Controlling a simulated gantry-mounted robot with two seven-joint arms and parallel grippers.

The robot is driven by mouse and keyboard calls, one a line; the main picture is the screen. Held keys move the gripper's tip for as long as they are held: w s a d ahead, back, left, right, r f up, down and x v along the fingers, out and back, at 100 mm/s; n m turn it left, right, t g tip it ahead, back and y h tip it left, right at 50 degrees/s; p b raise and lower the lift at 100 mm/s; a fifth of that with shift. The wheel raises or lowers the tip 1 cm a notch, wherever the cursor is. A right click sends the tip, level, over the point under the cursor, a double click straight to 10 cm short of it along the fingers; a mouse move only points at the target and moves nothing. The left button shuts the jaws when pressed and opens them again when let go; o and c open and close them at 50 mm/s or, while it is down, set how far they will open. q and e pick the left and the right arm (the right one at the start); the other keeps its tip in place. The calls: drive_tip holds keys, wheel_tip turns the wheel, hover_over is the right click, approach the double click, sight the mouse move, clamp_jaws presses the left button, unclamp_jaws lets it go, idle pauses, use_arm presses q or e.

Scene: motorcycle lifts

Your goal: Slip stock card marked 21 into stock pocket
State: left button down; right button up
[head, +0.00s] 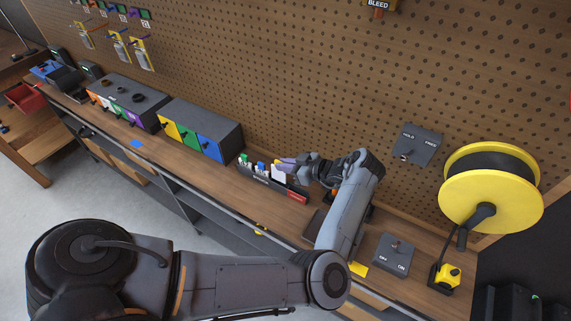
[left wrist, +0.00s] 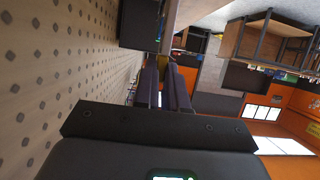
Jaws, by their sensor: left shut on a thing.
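My left gripper (head: 288,162) is at the bench's back edge by the pegboard, its fingers pointing left over a long dark holder (head: 262,178) with a red right end. It is shut on a small white card (head: 279,174), which hangs under the fingertips at the holder. I cannot read a number on the card, nor tell whether it is in a pocket or in front of one. In the left wrist view, my left gripper's fingers (left wrist: 165,86) are close together, and the card is mostly hidden. My right gripper is not in view.
Green-topped and blue-topped items (head: 260,167) stand in the holder left of the card. A grey drawer unit (head: 205,128) is further left. An ON switch box (head: 395,254) and a yellow hose reel (head: 490,190) are to the right. The pegboard (head: 300,80) rises close behind.

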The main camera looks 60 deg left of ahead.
use_arm(q)
drive_tip(key=shift+f+b, duration=1.5)
drive_tip(key=shift+f, duration=0.45)
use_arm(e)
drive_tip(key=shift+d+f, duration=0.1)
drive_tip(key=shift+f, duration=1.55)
use_arm(q)
drive_tip(key=c, duration=1.1)
unclamp_jaws()
